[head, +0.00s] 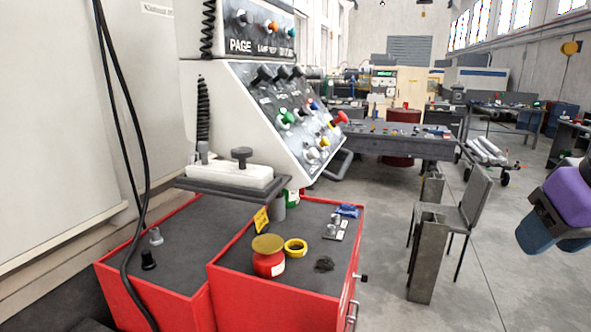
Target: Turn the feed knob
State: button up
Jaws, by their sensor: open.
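A sloped control panel (290,115) stands left of centre in the head view, with several knobs in black, green, blue, yellow, white and red. A red knob (340,118) sticks out at its right edge, and a green knob (286,117) sits at its left. An upper panel (262,30) above it carries several more knobs over partly readable labels. I cannot read a feed label, so I cannot tell which knob is the feed knob. Part of my arm, purple and dark blue, shows at the right edge, well away from the panel. My gripper's fingers are not visible.
A red cabinet (285,300) below the panel holds a red jar (268,262), yellow tape (296,247) and small parts. A dark tray (215,190) juts out above it. A grey chair (470,205) stands right of centre on open floor. Black cables hang at left.

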aim_at(283, 72)
jog(key=i+j+z, duration=0.1)
jog(key=i+j, duration=0.15)
jog(key=i, duration=0.25)
jog(key=i+l+u, duration=0.35)
jog(key=i+u, duration=0.15)
jog(key=i+l+u, duration=0.1)
jog(key=l+u, duration=0.2)
jog(key=l, duration=0.45)
jog(key=l+u, duration=0.3)
jog(key=l, duration=0.4)
jog(key=i+l+u, duration=0.15)
jog(key=l, duration=0.2)
jog(key=i+l+u, duration=0.2)
jog(key=i+l, duration=0.05)
jog(key=l, duration=0.1)
